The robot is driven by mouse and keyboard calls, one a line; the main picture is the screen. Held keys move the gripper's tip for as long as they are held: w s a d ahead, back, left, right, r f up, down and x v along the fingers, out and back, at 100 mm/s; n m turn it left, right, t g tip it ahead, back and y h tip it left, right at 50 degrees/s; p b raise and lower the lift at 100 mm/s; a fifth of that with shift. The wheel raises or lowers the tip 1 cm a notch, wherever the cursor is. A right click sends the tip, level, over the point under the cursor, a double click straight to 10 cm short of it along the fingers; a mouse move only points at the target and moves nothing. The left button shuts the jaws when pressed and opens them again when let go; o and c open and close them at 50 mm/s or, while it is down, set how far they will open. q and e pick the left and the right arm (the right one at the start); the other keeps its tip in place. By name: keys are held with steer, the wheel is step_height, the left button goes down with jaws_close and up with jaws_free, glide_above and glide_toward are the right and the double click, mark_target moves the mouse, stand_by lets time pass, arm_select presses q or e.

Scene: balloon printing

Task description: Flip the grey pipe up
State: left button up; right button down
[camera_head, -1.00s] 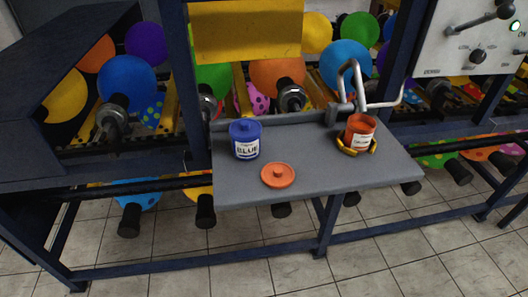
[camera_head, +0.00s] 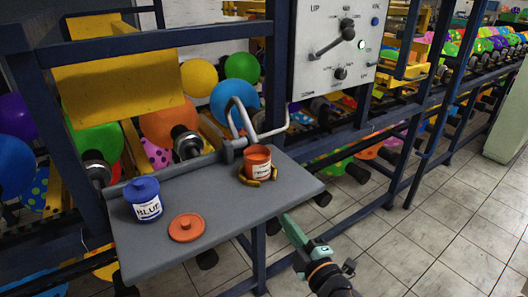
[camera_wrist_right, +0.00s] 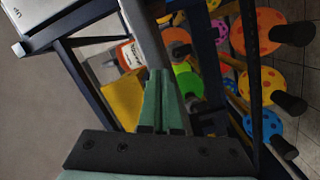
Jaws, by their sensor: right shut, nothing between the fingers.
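The grey pipe (camera_head: 245,122) is a bent metal tube at the back edge of the grey shelf (camera_head: 225,205). One part rises in a loop and another reaches out to the right. My right gripper (camera_head: 288,222) has green fingers and is just off the shelf's right front corner, below and apart from the pipe. In the right wrist view its fingers (camera_wrist_right: 161,80) are together and empty. A grey bar shows past the fingertips there; I cannot tell whether it is the pipe or the shelf's edge. My left gripper is not in view.
An open orange can (camera_head: 258,160) sits in a yellow holder beside the pipe. A blue can (camera_head: 143,199) and an orange lid (camera_head: 186,227) are on the shelf's left. A control panel (camera_head: 336,50) with a lever hangs behind. Tiled floor is free at right.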

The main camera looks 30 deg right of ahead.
steer(key=w+a+r+n+t+y, duration=0.1)
steer(key=a+r+n+y, duration=0.1)
steer(key=r+n+y, duration=0.65)
steer(key=w+a+r+n+y, duration=0.2)
steer(key=r+n, duration=0.4)
steer(key=n, duration=0.8)
arm_select(q)
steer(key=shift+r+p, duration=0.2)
steer(key=shift+p, duration=0.1)
arm_select(e)
steer(key=n+g+h, duration=0.4)
steer(key=n+h, duration=0.2)
steer(key=n, duration=0.3)
glide_toward(266, 149)
steer(key=w+a, duration=0.1)
steer(key=w, duration=0.1)
steer(key=w+a, duration=0.1)
steer(key=w, duration=0.1)
steer(key=w+a, duration=0.1)
steer(key=w, duration=0.1)
steer(key=shift+w+a+f, duration=0.15)
steer(key=shift+w+a, duration=0.15)
steer(key=shift+w, duration=0.05)
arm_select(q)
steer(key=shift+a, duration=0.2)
arm_select(e)
steer(key=shift+d, duration=0.1)
